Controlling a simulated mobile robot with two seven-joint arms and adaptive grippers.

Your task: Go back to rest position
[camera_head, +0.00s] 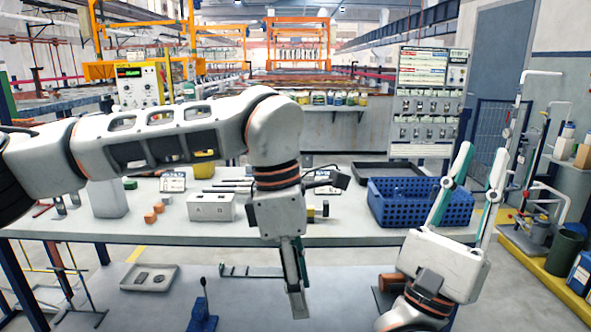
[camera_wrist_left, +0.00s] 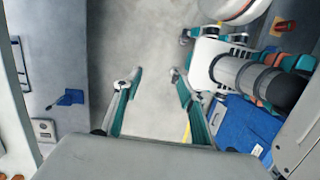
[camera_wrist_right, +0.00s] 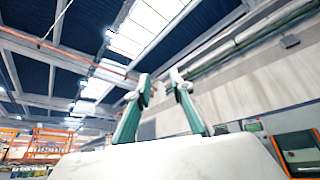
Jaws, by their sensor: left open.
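My left gripper (camera_head: 293,280) hangs pointing down in front of the table's near edge, at the middle of the head view. In the left wrist view its two fingers (camera_wrist_left: 155,80) are apart with only grey floor between them. My right gripper (camera_head: 480,165) points up at the right of the head view, in front of the blue crate. In the right wrist view its fingers (camera_wrist_right: 160,85) stand apart, with the wall and ceiling behind and nothing between them. Both grippers are empty.
The grey table (camera_head: 350,228) spans the middle. On it are a blue crate (camera_head: 385,205), a white box (camera_head: 211,207) and orange blocks (camera_head: 150,217). A grey tray (camera_head: 150,278) and a blue lever stand (camera_head: 202,318) sit lower, in front. A yellow-edged platform (camera_head: 545,270) stands at right.

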